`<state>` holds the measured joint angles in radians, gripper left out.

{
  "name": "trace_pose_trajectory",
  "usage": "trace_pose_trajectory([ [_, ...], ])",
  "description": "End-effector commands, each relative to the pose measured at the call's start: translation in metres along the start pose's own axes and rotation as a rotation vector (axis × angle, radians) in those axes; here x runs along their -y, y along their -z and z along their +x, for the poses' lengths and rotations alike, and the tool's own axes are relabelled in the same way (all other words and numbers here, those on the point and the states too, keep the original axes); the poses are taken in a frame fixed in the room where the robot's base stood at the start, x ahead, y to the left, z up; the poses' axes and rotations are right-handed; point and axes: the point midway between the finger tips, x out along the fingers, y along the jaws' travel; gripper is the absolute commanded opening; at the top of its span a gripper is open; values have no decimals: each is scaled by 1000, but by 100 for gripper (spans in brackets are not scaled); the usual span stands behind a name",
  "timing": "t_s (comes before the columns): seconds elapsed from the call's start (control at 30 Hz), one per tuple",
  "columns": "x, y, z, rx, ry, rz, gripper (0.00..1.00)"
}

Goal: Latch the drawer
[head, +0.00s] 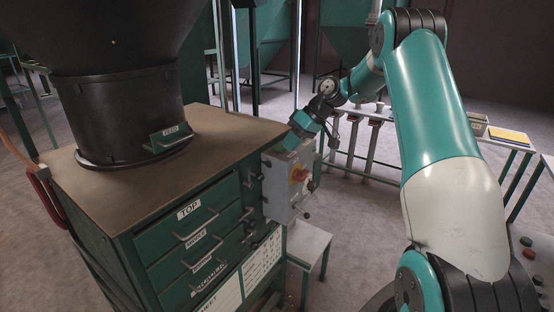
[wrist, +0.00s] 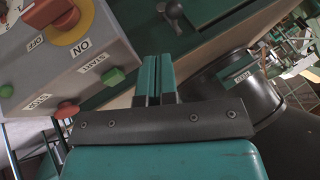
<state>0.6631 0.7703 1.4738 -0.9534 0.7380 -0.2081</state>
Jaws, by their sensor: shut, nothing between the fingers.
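A green cabinet (head: 130,240) holds stacked drawers. The top drawer (head: 192,212) is labelled TOP and has a bar handle; the drawers below it have smaller, blurred labels. All look pushed in, though a small gap cannot be ruled out. Small dark latch-like parts (head: 249,212) sit along the right edge of the drawer fronts. My gripper (head: 291,141) is above the control box at the cabinet's right side. In the wrist view my gripper (wrist: 154,80) is shut and empty. Beyond its fingers, a dark knob (wrist: 173,10) shows on a green panel.
The grey control box (head: 288,182) has a red rotary switch on yellow and coloured buttons, close left of my fingers in the wrist view. A black hopper (head: 122,110) stands on the cabinet top. A white stool (head: 308,243) is below the box. A bench (head: 370,115) stands behind.

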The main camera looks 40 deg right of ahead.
Motion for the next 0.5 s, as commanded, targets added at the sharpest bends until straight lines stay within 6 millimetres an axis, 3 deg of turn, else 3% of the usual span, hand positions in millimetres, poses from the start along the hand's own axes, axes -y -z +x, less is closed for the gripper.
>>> trace_pose_trajectory([
  [0.5,3,1,81,4,3,1,0],
])
